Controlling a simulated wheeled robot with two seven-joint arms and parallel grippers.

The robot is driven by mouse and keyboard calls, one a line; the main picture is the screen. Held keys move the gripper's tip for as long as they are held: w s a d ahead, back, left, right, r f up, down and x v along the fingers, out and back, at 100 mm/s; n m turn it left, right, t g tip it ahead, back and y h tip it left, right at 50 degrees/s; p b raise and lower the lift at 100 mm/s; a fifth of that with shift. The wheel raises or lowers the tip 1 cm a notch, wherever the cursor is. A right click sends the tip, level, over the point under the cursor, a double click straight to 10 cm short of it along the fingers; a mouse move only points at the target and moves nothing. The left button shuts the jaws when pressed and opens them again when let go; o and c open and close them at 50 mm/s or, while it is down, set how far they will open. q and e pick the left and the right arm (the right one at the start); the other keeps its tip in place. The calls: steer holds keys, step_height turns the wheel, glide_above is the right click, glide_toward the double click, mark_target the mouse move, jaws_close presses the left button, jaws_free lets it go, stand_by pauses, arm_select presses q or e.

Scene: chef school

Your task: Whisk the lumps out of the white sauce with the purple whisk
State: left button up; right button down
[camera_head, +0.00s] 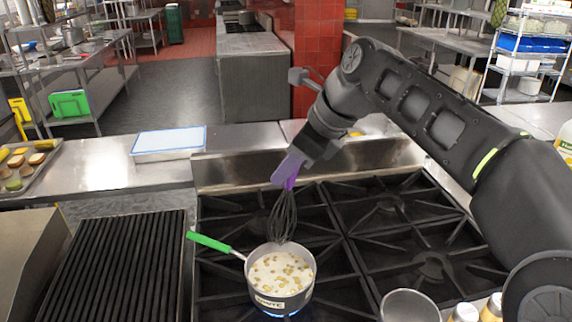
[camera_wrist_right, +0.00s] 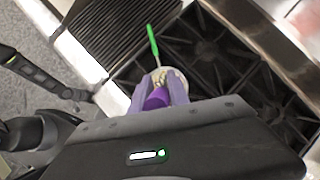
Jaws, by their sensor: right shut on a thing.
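A steel saucepan (camera_head: 262,298) with a green handle (camera_head: 208,242) stands on the front left burner, a bit of blue flame under it. The white sauce (camera_head: 277,268) in it is dotted with many tan lumps. My right gripper (camera_head: 287,172) is shut on the purple handle of the whisk (camera_head: 284,215), above and behind the pan. The whisk hangs nearly upright, its dark wires overlapping the pan's back rim; I cannot tell whether they touch the sauce. The right wrist view shows the purple handle (camera_wrist_right: 157,98) between lilac fingers. My left arm shows there; its jaws are unclear.
A ribbed grill (camera_head: 115,265) lies left of the burners. A metal bowl (camera_head: 410,305) and yellow-labelled jars (camera_head: 464,313) stand at the front right. A white blue-edged tray (camera_head: 170,141) and a food tray (camera_head: 28,165) lie on the counter behind. The other burner grates are bare.

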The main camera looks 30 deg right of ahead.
mark_target(290, 213)
steer(key=shift+s+f, duration=0.15)
steer(key=shift+f, duration=0.45)
steer(key=f+b, duration=0.2)
steer(key=f, duration=0.1)
steer(key=s+f+b, duration=0.1)
steer(key=f, duration=0.1)
steer(key=shift+d+b, duration=0.2)
steer(key=shift+b, duration=0.2)
steer(key=shift+w+a+f+b, duration=0.1)
steer(key=shift+w+f+b, duration=0.25)
steer(key=shift+f, duration=0.6)
steer(key=shift+w+a+f+b, duration=0.1)
steer(key=shift+f+b, duration=0.4)
steer(key=shift+f, duration=0.45)
steer(key=shift+w+f+b, duration=0.25)
steer(key=shift+f+b, duration=0.2)
steer(key=shift+f, duration=0.5)
steer(key=shift+d, duration=0.1)
